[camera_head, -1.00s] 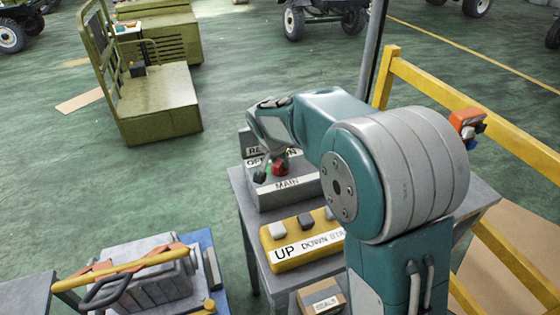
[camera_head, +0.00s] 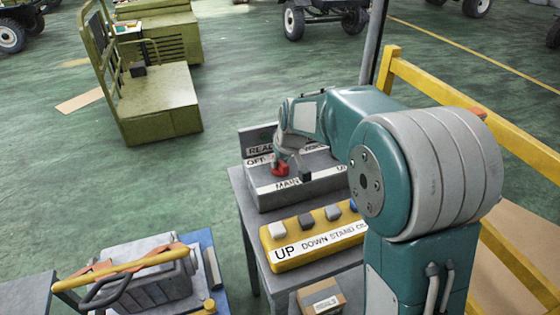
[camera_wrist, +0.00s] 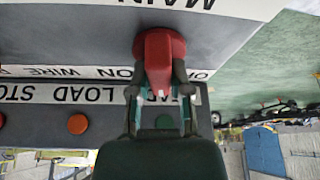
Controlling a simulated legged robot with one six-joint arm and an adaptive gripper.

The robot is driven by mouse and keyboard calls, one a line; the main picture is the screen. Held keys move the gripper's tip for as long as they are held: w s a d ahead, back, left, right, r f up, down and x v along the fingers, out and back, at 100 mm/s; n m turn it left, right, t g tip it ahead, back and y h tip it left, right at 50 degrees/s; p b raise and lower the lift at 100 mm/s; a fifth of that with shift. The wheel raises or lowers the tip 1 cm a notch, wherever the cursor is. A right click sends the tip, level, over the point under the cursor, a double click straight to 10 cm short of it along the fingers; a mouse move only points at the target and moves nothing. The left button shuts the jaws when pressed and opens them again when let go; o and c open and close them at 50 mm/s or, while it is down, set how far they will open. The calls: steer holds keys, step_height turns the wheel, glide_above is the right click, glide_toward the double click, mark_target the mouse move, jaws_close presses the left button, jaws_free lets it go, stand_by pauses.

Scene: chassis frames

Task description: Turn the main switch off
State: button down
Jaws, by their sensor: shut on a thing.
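The main switch is a red knob (camera_head: 280,169) on a grey control box (camera_head: 268,201) whose front label reads MAIN. In the wrist view the red knob (camera_wrist: 158,55) points away from me, with the MAIN label beyond it and a strip with ON and WIRE lettering crossing behind it. My gripper (camera_head: 292,164) is at the knob, and in the wrist view its two fingers (camera_wrist: 157,84) are closed on the knob's sides. The gripper partly hides the box's OFF and ON lettering, so I cannot tell the exact switch position.
A yellow button box (camera_head: 312,242) labelled UP, DOWN and STAND sits in front on the same grey table. A small brown box (camera_head: 321,298) is nearer. A yellow railing (camera_head: 435,85) runs along the right.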

steer(key=n+g+y, duration=0.1)
steer(key=n, duration=0.2)
steer(key=n+y, duration=0.1)
steer(key=n, duration=0.3)
steer(key=shift+g, duration=0.4)
stand_by(0.3)
steer(key=c, duration=0.6)
jaws_free()
steer(key=shift+w, duration=0.1)
steer(key=shift+o, duration=0.2)
steer(key=v, duration=1.1)
steer(key=shift+r, duration=0.4)
